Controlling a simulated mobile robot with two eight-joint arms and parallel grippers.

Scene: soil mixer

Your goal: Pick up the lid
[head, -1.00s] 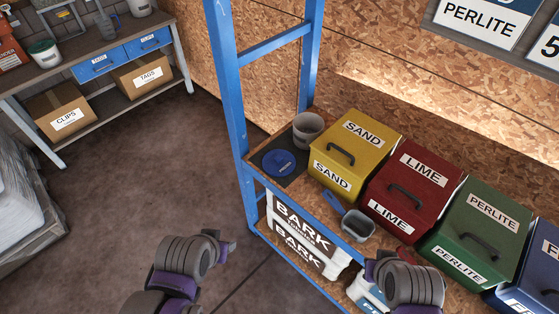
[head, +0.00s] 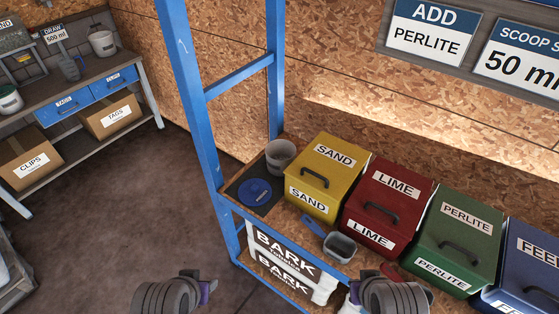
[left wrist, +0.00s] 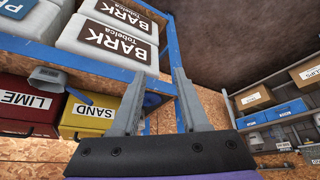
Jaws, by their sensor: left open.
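A round blue lid (head: 254,191) lies flat on a dark mat (head: 236,186) at the left end of the shelf, beside a grey pot (head: 280,157). The lidded bins are yellow SAND (head: 328,178), red LIME (head: 388,206), green PERLITE (head: 456,240) and a blue one (head: 532,268), each with a black handle on top. My left gripper (head: 210,289) is low in the head view, in front of the shelf and apart from the lid. In the left wrist view it (left wrist: 153,78) is open and empty. My right gripper (head: 362,290) is at the bottom; its fingers are hidden.
A grey scoop with a blue handle (head: 339,246) lies in front of the bins. The blue shelf post (head: 190,90) rises left of the lid. BARK bags (head: 285,262) fill the lower shelf. A workbench (head: 85,95) stands at the back left, with open floor between.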

